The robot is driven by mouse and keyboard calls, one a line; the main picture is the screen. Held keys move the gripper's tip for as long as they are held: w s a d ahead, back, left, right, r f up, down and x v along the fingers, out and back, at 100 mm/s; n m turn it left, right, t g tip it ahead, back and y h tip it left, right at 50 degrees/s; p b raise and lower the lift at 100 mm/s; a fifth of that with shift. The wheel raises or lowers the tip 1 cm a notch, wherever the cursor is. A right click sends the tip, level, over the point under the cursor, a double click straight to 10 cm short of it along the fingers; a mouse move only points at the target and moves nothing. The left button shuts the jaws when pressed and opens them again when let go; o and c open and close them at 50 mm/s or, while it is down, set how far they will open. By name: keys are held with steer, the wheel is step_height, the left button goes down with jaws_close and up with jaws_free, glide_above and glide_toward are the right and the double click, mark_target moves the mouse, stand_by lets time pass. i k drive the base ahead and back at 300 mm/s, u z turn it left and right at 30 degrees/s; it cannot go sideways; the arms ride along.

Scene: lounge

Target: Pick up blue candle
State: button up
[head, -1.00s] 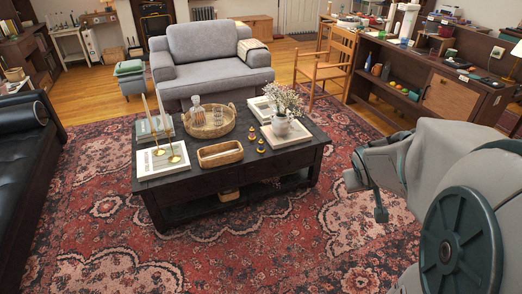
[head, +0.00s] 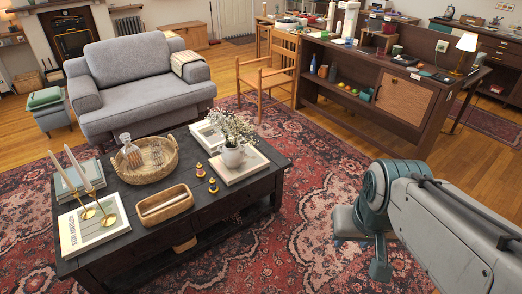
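No candle that I can clearly tell as blue shows. Two tall pale candles (head: 78,170) stand in gold holders on the near left of the dark coffee table (head: 120,255). A small upright blue object (head: 313,64) stands on the upper left of the dark wooden shelf unit; it is too small to identify. My gripper (head: 362,250) hangs at the right, over the rug and apart from the coffee table. It is seen from behind and partly hidden by my arm, so its opening is unclear. Nothing is visibly held.
The coffee table also bears a wicker tray (head: 167,172), a wooden basket (head: 166,210), books and a flower vase (head: 232,154). The shelf unit (head: 400,127) holds small coloured objects. A wooden chair (head: 268,70) and grey armchair (head: 137,80) stand behind. Rug between table and shelf is clear.

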mark_target(213, 188)
steer(key=z, duration=0.15)
steer(key=i, duration=1.4)
steer(key=u, duration=0.85)
steer(key=i, duration=0.85)
steer(key=u, duration=1.2)
steer(key=i, duration=0.2)
steer(key=u, duration=0.05)
